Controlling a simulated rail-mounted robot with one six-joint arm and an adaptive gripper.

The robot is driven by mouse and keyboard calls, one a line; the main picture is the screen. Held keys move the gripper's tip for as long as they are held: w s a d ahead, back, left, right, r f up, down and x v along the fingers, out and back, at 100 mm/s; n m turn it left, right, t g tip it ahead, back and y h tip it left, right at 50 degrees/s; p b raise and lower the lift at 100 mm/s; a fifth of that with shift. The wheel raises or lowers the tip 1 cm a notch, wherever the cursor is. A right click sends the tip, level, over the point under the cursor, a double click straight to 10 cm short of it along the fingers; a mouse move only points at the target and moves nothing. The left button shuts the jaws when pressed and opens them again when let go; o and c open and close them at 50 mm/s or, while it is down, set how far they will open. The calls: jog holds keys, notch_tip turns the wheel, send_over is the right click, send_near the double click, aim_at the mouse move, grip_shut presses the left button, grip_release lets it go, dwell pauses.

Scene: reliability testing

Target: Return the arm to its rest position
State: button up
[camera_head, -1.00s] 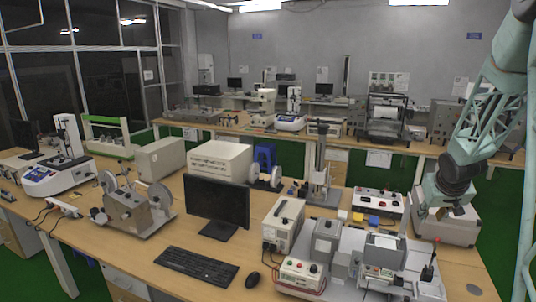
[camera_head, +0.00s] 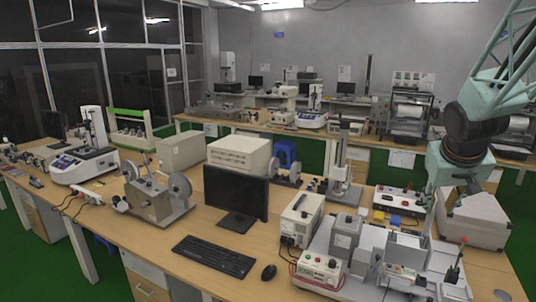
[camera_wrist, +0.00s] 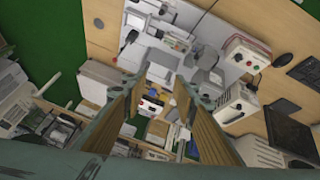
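My arm (camera_head: 492,95) is the pale green lattice link at the upper right of the head view, with a dark round wrist joint at its lower end. The bench is seen beyond the gap.
The wooden bench (camera_head: 90,225) holds a monitor (camera_head: 236,195), a keyboard (camera_head: 213,256), a mouse (camera_head: 269,272) and a grey test rig (camera_head: 372,245). A grey case (camera_head: 475,218) stands near my gripper at the bench's right. A second bench with instruments stands behind.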

jog(key=s+a+f+n+y+b, duration=0.1)
jog(key=s+a+b, duration=0.2)
jog(key=s+a, duration=0.7)
jog(key=s+a+f+y+b, duration=0.1)
jog(key=s+a+b, duration=0.2)
jog(key=s+a, duration=0.7)
jog(key=s+a+n+g+y+b, duration=0.1)
jog(key=s+a+b, duration=0.3)
jog(key=s+a, duration=0.6)
jog(key=s, duration=0.7)
jog(key=shift+s+f+n+y, duration=0.3)
jog(key=shift+f, duration=0.1)
jog(key=shift+a, duration=0.1)
